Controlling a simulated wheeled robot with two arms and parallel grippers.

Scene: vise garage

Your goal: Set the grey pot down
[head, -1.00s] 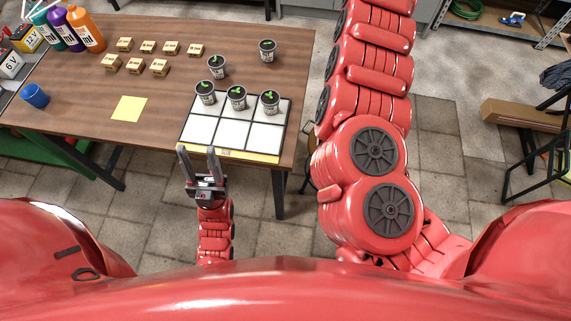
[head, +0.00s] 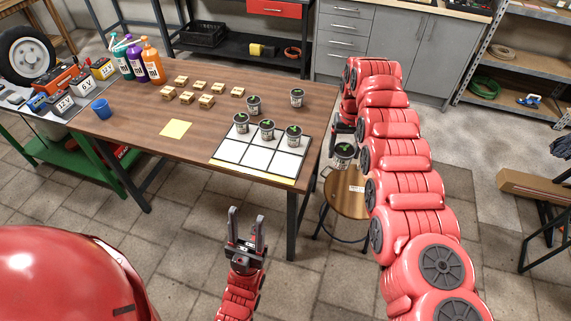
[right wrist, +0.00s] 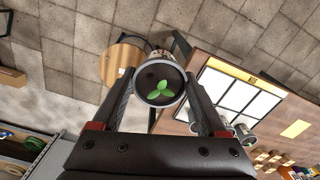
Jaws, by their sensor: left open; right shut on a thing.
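A grey pot with a green seedling (head: 344,152) is held in my right gripper (head: 343,137), off the table's right edge, near the wooden stool (head: 350,198). The right wrist view shows this pot (right wrist: 159,86) between the two fingers of the right gripper (right wrist: 160,90), with the stool (right wrist: 122,62) partly hidden behind it. Whether the pot's base touches anything is hidden. My left gripper (head: 246,218) is open and empty in front of the table. Three similar pots stand on the back row of the white grid mat (head: 258,155).
Two more pots, one left (head: 253,104) and one right (head: 297,97), stand behind the mat on the table (head: 140,122). The mat's front row is empty.

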